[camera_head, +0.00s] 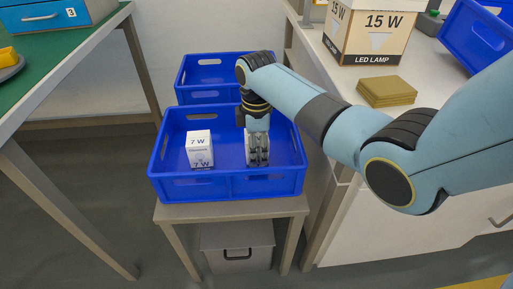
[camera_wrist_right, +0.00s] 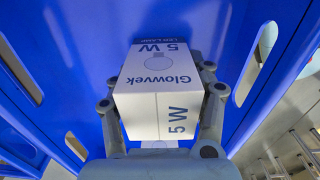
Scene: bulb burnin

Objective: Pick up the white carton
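A white carton marked "5 W" and "Glowvek" in blue fills the middle of the right wrist view (camera_wrist_right: 158,90). My right gripper (camera_wrist_right: 160,78) has one finger against each side of it and looks shut on it. In the head view the right gripper (camera_head: 257,148) reaches down into the near blue crate (camera_head: 230,187), and mostly hides this carton (camera_head: 248,152). Whether the carton is off the crate floor I cannot tell. Another white carton, marked "7 W" (camera_head: 199,147), stands to its left in the same crate. My left gripper is not in view.
A second blue crate (camera_head: 212,62) is behind the near one. The near crate stands on a small table (camera_head: 180,212). A counter at right holds a "15 W" lamp box (camera_head: 368,35) and brown pads (camera_head: 386,90). A green-topped bench (camera_head: 75,48) is at left.

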